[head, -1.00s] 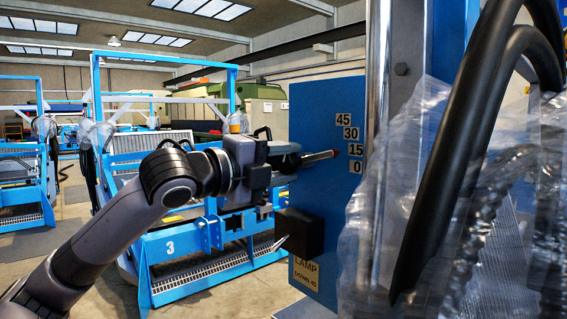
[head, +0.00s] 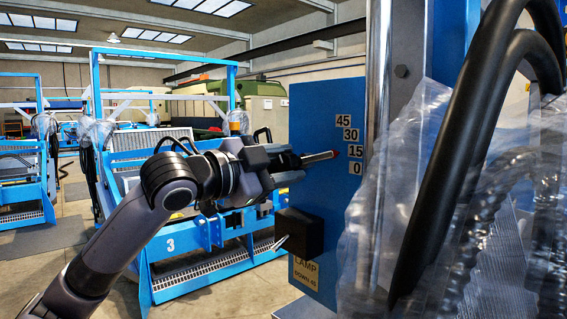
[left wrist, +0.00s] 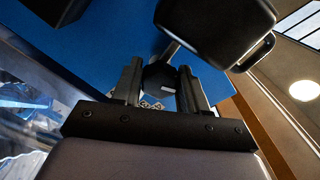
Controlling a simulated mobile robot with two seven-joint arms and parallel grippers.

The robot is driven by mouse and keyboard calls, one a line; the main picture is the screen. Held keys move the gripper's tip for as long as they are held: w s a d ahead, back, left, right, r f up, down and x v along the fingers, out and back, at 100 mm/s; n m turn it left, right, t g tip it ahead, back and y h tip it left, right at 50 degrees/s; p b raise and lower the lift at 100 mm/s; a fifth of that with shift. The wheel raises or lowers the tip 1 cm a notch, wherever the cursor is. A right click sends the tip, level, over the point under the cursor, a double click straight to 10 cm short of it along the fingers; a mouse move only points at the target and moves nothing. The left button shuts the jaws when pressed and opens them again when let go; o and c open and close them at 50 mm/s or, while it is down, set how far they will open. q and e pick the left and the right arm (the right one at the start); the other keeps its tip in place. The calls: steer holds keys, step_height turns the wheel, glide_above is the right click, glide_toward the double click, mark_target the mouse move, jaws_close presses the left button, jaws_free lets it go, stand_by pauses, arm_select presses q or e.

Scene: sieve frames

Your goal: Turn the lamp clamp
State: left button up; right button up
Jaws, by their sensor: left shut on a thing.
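The blue lamp panel (head: 315,110) stands upright in the middle, with stickers reading 45, 30, 15 and 0 and a "LAMP DOWN 45" label (head: 305,270). A rod-like pointer (head: 319,157) with a reddish tip points at about the 15 sticker. My left gripper (head: 284,162) is beside the panel's left edge, at the pointer's near end. In the left wrist view, its fingers (left wrist: 160,82) are shut on a dark knob (left wrist: 158,75), seemingly the lamp clamp. The clamp is mostly hidden by the gripper in the head view. My right gripper is not in view.
A black box (head: 298,233) sticks out of the panel's lower left. Thick black hoses (head: 460,150) and clear plastic sheeting (head: 400,200) fill the right side. A blue machine frame marked 3 (head: 200,250) stands behind my left arm.

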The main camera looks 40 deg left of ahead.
mark_target(283, 166)
arm_select(q)
steer(key=shift+n, duration=0.5)
steer(key=o, duration=0.8)
steer(key=shift+c, duration=0.2)
steer(key=shift+s+f, duration=0.1)
steer(key=shift+s, duration=0.05)
steer(key=shift+s+b, duration=0.55)
steer(key=shift+s, duration=0.1)
steer(key=s+b, duration=0.1)
steer(key=s, duration=0.2)
steer(key=shift+s+a+b, duration=0.2)
steer(key=shift+s+b, duration=0.2)
steer(key=shift+s+a, duration=0.1)
steer(key=shift+s, duration=0.8)
